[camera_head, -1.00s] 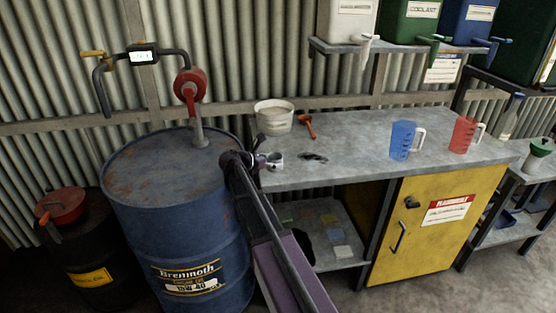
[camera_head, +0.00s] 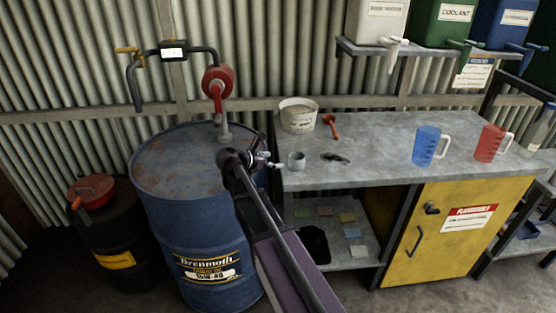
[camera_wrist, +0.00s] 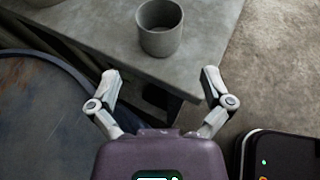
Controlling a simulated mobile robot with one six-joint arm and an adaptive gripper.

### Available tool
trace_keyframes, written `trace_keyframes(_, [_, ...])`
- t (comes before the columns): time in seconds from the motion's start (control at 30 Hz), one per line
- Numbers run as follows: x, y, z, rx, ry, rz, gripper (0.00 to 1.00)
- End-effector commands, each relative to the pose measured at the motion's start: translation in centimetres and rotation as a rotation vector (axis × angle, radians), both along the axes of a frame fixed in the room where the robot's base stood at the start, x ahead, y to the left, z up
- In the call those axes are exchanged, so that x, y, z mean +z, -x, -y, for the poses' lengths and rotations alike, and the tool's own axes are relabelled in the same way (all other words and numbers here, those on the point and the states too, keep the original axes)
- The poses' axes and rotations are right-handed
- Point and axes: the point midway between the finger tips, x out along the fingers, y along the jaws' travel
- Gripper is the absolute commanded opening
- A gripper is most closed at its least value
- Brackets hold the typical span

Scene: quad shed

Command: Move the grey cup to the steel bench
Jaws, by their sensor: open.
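The grey cup (camera_head: 296,160) stands upright and open-topped at the left front corner of a grey metal-looking bench (camera_head: 375,165). In the wrist view the cup (camera_wrist: 160,42) stands on the bench top (camera_wrist: 95,32) near its corner, ahead of my gripper. My gripper (camera_wrist: 160,75) is open and empty, its two fingers spread wide apart. The cup lies beyond the fingertips, apart from them. In the head view my gripper (camera_head: 274,163) is just left of the cup, partly hidden by my own wrist.
A blue drum (camera_head: 205,235) with a red pump stands left of the bench. The bench middle is mostly clear.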

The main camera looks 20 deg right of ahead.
Motion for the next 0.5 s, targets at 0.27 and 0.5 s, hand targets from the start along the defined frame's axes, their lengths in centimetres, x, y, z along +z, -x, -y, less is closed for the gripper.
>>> trace_keyframes(0.27, [0.0,-0.01,0.01,0.001,0.0,0.0,1.0])
trace_keyframes(0.5, [-0.23,0.35,0.01,-0.009,-0.017,0.015,1.0])
